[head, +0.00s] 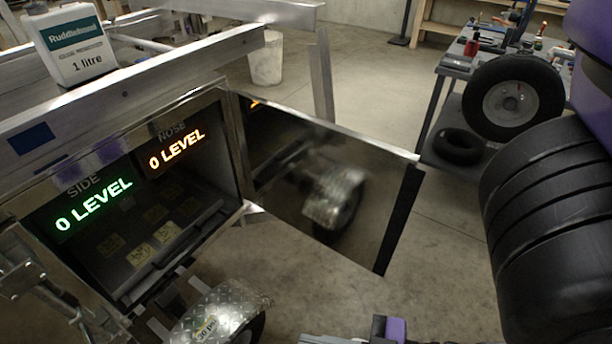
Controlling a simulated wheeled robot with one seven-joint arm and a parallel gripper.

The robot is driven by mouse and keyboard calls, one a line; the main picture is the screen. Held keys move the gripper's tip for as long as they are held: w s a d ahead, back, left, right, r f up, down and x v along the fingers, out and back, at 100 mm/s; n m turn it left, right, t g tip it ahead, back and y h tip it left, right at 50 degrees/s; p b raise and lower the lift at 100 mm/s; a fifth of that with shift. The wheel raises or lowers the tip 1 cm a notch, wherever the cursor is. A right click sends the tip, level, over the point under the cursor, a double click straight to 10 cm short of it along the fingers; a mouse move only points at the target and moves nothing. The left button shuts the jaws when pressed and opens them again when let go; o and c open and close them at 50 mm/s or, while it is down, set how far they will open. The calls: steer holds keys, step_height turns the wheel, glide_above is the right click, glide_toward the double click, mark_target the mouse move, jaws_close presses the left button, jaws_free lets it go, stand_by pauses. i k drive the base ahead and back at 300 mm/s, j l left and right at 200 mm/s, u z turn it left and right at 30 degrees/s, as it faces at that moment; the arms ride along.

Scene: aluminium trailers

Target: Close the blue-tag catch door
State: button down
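The door (325,185) is a mirror-like metal panel with a dark strip along its free edge. It stands wide open, joined at the right side of a metal box (232,150) and swung out to the right. A plain dark blue tag (30,138) sits on the metal face above the box opening, at the left. No catch can be made out clearly. A purple and grey part of mine, perhaps my gripper (385,330), pokes in at the bottom edge, below the door and apart from it. Its fingers cannot be made out.
Inside the box are two lit displays (92,205) reading 0 LEVEL. A diamond-plate fender (220,312) with a wheel lies below the opening. A white bottle (72,45) stands on the trailer frame. A workbench (450,70) with a tyre (512,97) is at right. Bare floor lies beyond the door.

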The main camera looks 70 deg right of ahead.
mark_target(354, 194)
steer(key=k+l, duration=0.2)
steer(key=l, duration=0.3)
steer(key=k+l+u, duration=0.15)
steer(key=l, duration=0.35)
steer(key=k+l, duration=0.25)
steer(key=l, duration=0.2)
steer(key=k+l+u, duration=0.1)
steer(key=l, duration=0.35)
steer(key=k+l, duration=0.3)
steer(key=l, duration=0.15)
steer(key=k+l+u, duration=0.15)
steer(key=l, duration=0.3)
steer(key=k+l, duration=0.35)
steer(key=l+u, duration=0.05)
steer(key=l, duration=0.05)
